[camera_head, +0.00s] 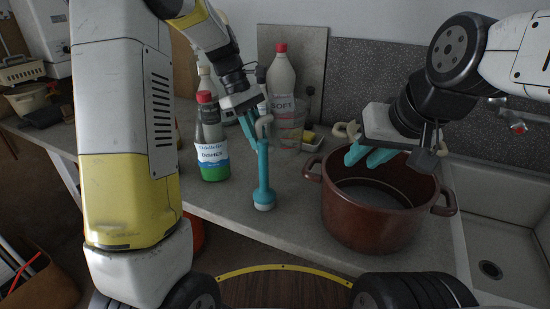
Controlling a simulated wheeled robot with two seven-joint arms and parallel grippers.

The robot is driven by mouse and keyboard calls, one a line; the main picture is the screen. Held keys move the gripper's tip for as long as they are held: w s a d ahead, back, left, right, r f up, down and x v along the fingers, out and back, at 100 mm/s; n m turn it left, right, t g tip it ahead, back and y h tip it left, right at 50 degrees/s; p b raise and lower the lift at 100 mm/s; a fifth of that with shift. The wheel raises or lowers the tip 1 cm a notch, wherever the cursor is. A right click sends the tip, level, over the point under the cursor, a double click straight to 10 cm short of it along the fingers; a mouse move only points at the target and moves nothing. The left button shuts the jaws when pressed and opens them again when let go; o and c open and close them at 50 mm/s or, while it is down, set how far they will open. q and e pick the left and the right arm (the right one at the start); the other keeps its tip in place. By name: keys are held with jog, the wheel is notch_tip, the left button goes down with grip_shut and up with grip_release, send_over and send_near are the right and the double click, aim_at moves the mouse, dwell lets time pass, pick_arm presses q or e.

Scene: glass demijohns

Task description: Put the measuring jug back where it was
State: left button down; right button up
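I cannot make out a measuring jug in the head view. My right gripper (368,156) is above the far rim of a brown two-handled pot (370,232). Its two teal fingers are apart, with nothing visible between them. My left gripper (253,138) points down at the top of a slim teal tool (263,178). The tool is upright, with a wider lower end and a pale tip near the worktop. The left fingers overlap the tool in the picture, and their grip is unclear.
A green-bottomed dish soap bottle (213,160) and a white red-capped bottle (281,85) stand behind the tool on the grey worktop (230,200). A sink (492,240) is at the right. A sponge (309,137) lies near the wall. The counter's front edge is close.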

pick_arm(q)
notch_tip(320, 180, down, 8)
dwell(0.4)
jog(key=c, duration=1.3)
grip_release()
jog(key=shift+f, duration=0.1)
jog(key=v, duration=1.2)
jog(key=shift+s, duration=0.1)
